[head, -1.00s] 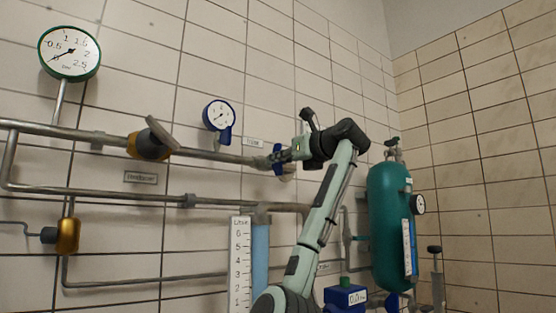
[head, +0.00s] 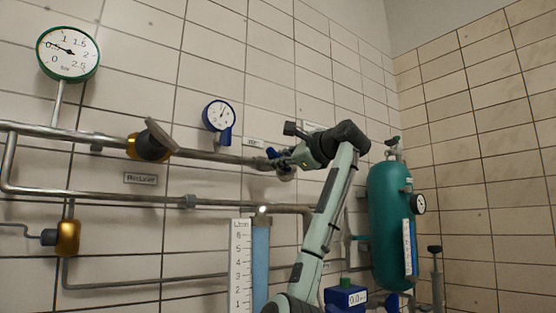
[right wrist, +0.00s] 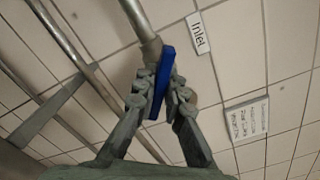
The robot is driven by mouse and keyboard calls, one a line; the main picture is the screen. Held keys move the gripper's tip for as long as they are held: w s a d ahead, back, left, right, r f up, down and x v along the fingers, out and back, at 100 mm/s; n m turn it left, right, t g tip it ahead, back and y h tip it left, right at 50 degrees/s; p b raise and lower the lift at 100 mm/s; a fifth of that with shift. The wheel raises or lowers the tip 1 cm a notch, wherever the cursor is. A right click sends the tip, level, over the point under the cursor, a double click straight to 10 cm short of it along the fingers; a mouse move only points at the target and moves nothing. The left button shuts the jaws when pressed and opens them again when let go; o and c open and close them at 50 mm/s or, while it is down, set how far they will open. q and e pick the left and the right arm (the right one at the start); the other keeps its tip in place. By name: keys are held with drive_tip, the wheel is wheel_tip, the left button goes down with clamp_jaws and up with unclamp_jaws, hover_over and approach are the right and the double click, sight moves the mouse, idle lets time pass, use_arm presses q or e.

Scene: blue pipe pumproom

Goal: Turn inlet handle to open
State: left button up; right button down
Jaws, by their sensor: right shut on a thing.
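The blue inlet handle (right wrist: 162,85) is a flat bar at the end of a grey pipe in the right wrist view. My right gripper (right wrist: 160,90) is shut on it, with one finger on each side. In the head view my right gripper (head: 282,160) is at the wall pipe, and a bit of the blue handle (head: 271,153) shows beside its fingers; the rest is hidden. The inlet label (right wrist: 198,33) is on the tiles next to the handle. My left gripper is not in view.
A green-rimmed gauge (head: 68,53) reads about 0.5. A blue-rimmed gauge (head: 219,115) sits above the pipe (head: 215,156). A reducer valve (head: 150,143) is left on that pipe. A green tank (head: 390,225) stands close to the right of my arm.

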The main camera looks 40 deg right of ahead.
drive_tip(key=n, duration=0.3)
drive_tip(key=shift+n, duration=0.4)
drive_tip(key=n, duration=0.2)
drive_tip(key=shift+n, duration=0.3)
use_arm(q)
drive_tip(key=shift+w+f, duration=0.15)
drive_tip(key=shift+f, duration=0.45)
use_arm(e)
drive_tip(key=shift+f+n, duration=0.1)
drive_tip(key=shift+n, duration=0.5)
drive_tip(key=c, duration=1.6)
unclamp_jaws()
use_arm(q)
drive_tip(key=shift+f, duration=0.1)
use_arm(e)
drive_tip(key=s+a, duration=0.1)
drive_tip(key=s, duration=1.1)
drive_tip(key=shift+a, duration=0.2)
